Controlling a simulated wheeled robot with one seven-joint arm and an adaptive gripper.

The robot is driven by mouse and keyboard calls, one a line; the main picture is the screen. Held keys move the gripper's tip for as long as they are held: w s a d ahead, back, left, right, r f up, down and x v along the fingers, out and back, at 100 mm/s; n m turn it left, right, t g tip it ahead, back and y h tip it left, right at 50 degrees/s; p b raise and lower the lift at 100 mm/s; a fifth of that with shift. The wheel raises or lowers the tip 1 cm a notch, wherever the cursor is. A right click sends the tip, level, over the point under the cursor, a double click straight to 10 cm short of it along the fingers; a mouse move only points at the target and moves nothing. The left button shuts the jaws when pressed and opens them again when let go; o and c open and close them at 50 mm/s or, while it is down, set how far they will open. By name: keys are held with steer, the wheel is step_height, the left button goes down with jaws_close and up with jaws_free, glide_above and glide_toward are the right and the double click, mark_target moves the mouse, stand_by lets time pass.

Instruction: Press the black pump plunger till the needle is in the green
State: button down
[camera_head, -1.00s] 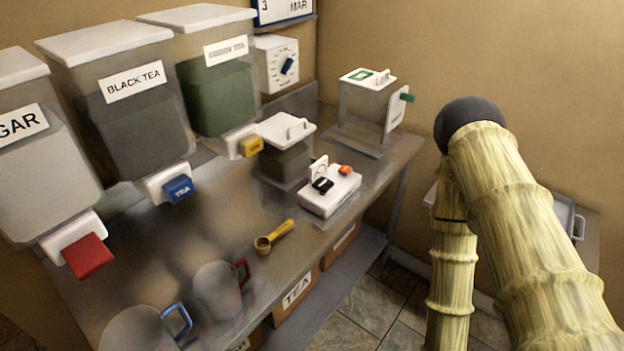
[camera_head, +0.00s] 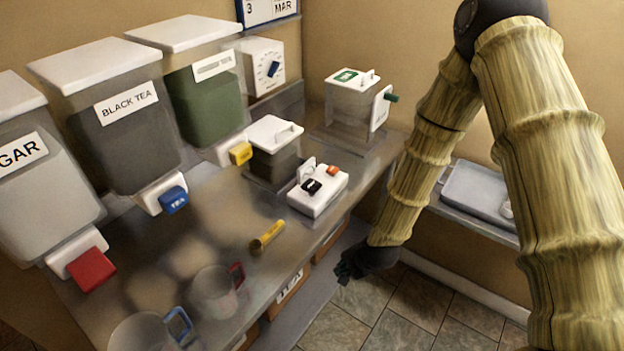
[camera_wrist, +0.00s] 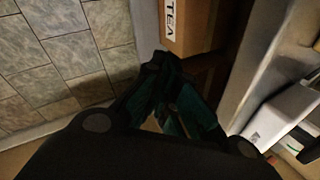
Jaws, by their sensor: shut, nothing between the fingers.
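The black pump plunger (camera_head: 311,186) appears as a small black part on top of a white box (camera_head: 318,202) on the metal counter. An orange-red button (camera_head: 332,171) sits beside it, and a small upright white piece (camera_head: 307,168) stands behind it. I cannot make out a needle or a green zone at this size. My gripper (camera_head: 346,274) is shut and empty, pointing down past the counter's front edge, in front of and below the white box, not touching it. In the wrist view my dark fingers (camera_wrist: 162,72) are closed together.
Dispensers for sugar (camera_head: 45,180), black tea (camera_head: 125,125) and a green one (camera_head: 205,95) line the counter's back. Two clear mugs (camera_head: 214,292) and a yellow scoop (camera_head: 268,237) lie in front. A TEA box (camera_wrist: 187,28) is below the counter. A tray (camera_head: 485,195) is at right.

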steer(key=w+a+r+m, duration=0.1)
steer(key=w+a+r, duration=0.1)
steer(key=w+r, duration=0.2)
steer(key=w+a+r+m+t+p, duration=0.1)
steer(key=w+r+m, duration=0.1)
steer(key=w+r, duration=0.2)
steer(key=w+a+r+m+y+p, duration=0.1)
steer(key=w+a+r, duration=0.1)
steer(key=w+r, duration=0.2)
steer(key=shift+a+r+m+t, duration=0.15)
steer(key=shift+a+r, duration=0.05)
steer(key=shift+r, duration=0.25)
steer(key=shift+a+r+m+t, duration=0.15)
steer(key=shift+r, duration=0.25)
steer(key=w+a+r+m, duration=0.2)
steer(key=w+r, duration=0.2)
steer(key=r, duration=0.2)
steer(key=w+a+r+m+t+y+p, duration=0.1)
steer(key=w+a+r+m, duration=0.1)
steer(key=w+r, duration=0.2)
step_height(320, 180, up, 3)
steer(key=shift+a+r, duration=0.15)
steer(key=shift+a, duration=0.1)
steer(key=b, duration=0.4)
glide_above(309, 185)
steer(key=shift+s+f, duration=0.1)
steer(key=shift+f, duration=4.1)
steer(key=shift+f+b, duration=0.2)
steer(key=shift+b, duration=0.1)
steer(key=shift+f, duration=0.15)
